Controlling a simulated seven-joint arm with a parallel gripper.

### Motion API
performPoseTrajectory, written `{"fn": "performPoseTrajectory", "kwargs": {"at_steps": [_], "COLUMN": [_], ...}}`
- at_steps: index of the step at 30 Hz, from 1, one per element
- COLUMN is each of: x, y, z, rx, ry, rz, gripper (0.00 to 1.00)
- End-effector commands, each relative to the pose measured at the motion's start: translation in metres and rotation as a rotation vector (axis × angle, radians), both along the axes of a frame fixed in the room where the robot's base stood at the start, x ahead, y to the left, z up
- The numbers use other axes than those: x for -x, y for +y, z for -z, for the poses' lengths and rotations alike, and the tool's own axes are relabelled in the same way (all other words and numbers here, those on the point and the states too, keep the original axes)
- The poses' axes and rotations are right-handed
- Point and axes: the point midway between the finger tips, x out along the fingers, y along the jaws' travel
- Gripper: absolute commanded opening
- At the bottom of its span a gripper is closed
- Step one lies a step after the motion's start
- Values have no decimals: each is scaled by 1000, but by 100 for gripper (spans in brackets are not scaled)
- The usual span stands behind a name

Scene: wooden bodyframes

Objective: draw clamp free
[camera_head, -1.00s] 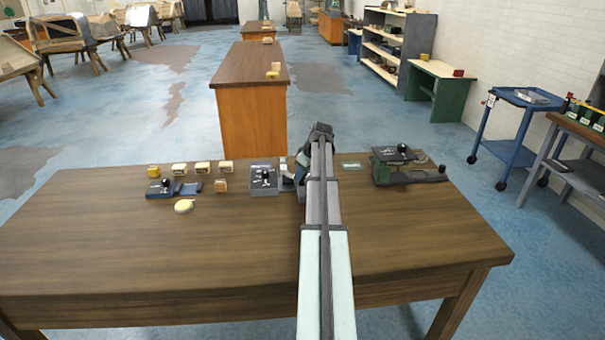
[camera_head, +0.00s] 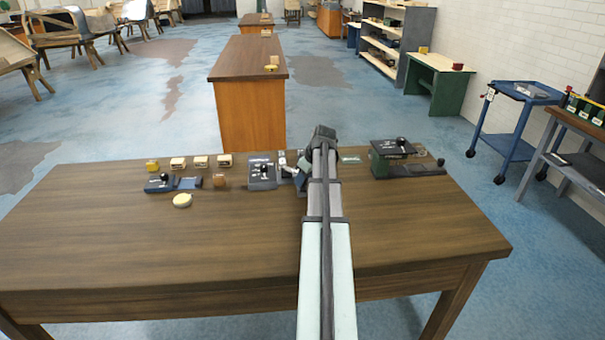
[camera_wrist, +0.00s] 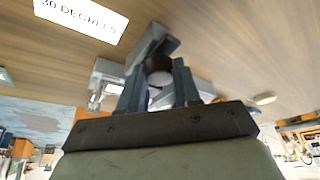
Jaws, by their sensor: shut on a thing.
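A grey fixture (camera_head: 262,174) with a black knob stands near the far edge of the table, just left of my gripper. A pale metal piece (camera_head: 288,168) shows between the fixture and my gripper. In the wrist view, my gripper (camera_wrist: 158,86) has its two blue-grey fingers around a dark round piece (camera_wrist: 159,66), which I take to be part of the clamp. The fingers are shut on it. A pale grey body (camera_wrist: 106,78) lies beyond the fingers. My arm hides much of this spot in the head view, so I cannot tell whether the clamp touches the fixture.
The wooden table (camera_head: 220,250) is clear in front. A blue fixture (camera_head: 160,184), a cream disc (camera_head: 182,200) and several small blocks lie left. A green fixture (camera_head: 394,158) stands right. A card reading "30 DEGREES" (camera_wrist: 82,16) lies close by.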

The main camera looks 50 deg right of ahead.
Motion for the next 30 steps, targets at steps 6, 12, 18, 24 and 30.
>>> {"fn": "performPoseTrajectory", "kwargs": {"at_steps": [6, 12, 18, 24, 30], "x": [4, 3, 2, 3, 12], "y": [3, 3, 2, 2, 2], "z": [1, 1, 1, -3, -23], "rx": [-7, -6, -6, -5, -4], "ry": [8, 7, 6, 5, 4], "rz": [-3, -3, -2, -2, -2], "gripper": [33, 53, 58, 58, 58]}}
